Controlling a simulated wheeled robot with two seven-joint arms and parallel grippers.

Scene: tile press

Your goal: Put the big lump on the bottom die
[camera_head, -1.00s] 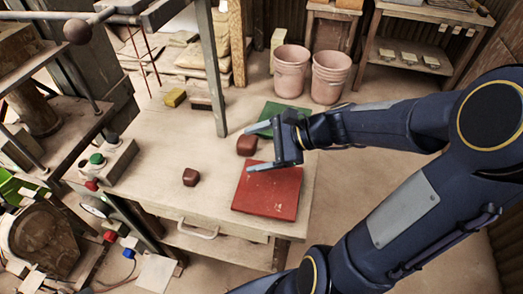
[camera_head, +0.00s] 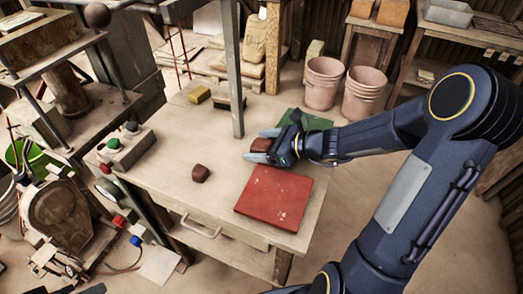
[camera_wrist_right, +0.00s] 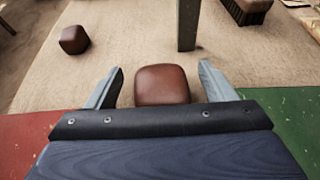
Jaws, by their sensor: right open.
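The bigger brown lump (camera_head: 260,144) lies on the wooden table, beside the red board and the green board. My right gripper (camera_head: 262,146) is open with its fingers on either side of this lump. In the right wrist view the lump (camera_wrist_right: 162,85) sits between the two fingers (camera_wrist_right: 162,72), with a gap visible on each side. A smaller brown lump (camera_head: 200,174) lies to the left on the table; it also shows in the right wrist view (camera_wrist_right: 74,40). The press stands at the left; I cannot tell clearly which part is the bottom die. My left gripper is not in view.
A red board (camera_head: 273,197) and a green board (camera_head: 305,119) lie on the table (camera_head: 165,187). A grey post (camera_head: 233,70) rises just behind the lump. The table's middle is clear.

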